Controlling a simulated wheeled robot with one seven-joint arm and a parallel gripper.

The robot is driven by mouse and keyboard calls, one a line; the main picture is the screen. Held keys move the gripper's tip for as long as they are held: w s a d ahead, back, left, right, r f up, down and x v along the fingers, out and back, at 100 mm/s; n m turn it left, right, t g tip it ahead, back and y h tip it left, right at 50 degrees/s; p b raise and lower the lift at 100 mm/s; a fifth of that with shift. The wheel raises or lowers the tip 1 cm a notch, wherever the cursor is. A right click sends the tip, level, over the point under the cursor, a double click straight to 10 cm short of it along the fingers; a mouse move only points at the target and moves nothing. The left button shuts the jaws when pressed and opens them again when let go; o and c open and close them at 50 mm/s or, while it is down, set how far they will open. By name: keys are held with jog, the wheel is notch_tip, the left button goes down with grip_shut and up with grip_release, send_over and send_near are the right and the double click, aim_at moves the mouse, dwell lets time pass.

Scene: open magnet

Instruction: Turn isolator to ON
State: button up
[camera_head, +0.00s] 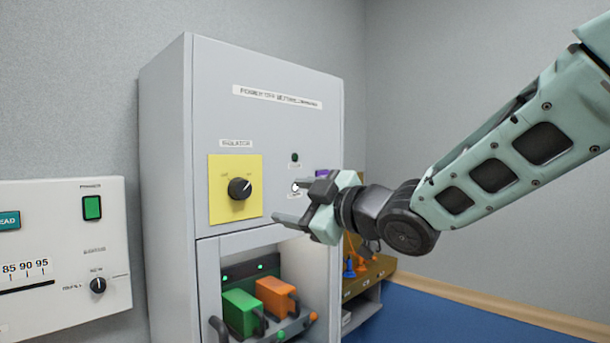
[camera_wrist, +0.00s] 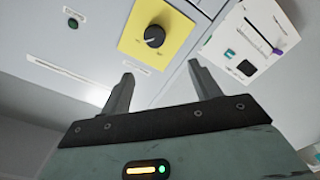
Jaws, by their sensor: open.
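The isolator is a black rotary knob (camera_head: 240,188) on a yellow plate (camera_head: 222,207), set in the front of a tall grey cabinet (camera_head: 167,180). Its white pointer is tilted toward the upper right in the head view. The position labels are too small to read. My gripper (camera_head: 284,201) is open and empty, to the right of the knob and apart from it. In the wrist view, the knob (camera_wrist: 154,36) and yellow plate (camera_wrist: 129,44) show beyond my two spread fingers (camera_wrist: 160,82), with nothing between the fingertips.
A dark green indicator (camera_head: 295,157) sits on the cabinet's upper right. Below is an open bay with a green block (camera_head: 240,312) and an orange block (camera_head: 274,297). A white control panel (camera_head: 65,255) stands at left. A shelf (camera_head: 372,273) is behind my gripper.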

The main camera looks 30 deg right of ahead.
jog(key=p, duration=0.1)
jog(key=s+d+p, duration=0.1)
jog(key=shift+s+r+p, duration=0.1)
jog(key=shift+r+p, duration=0.15)
jog(key=shift+p, duration=0.1)
dwell(0.4)
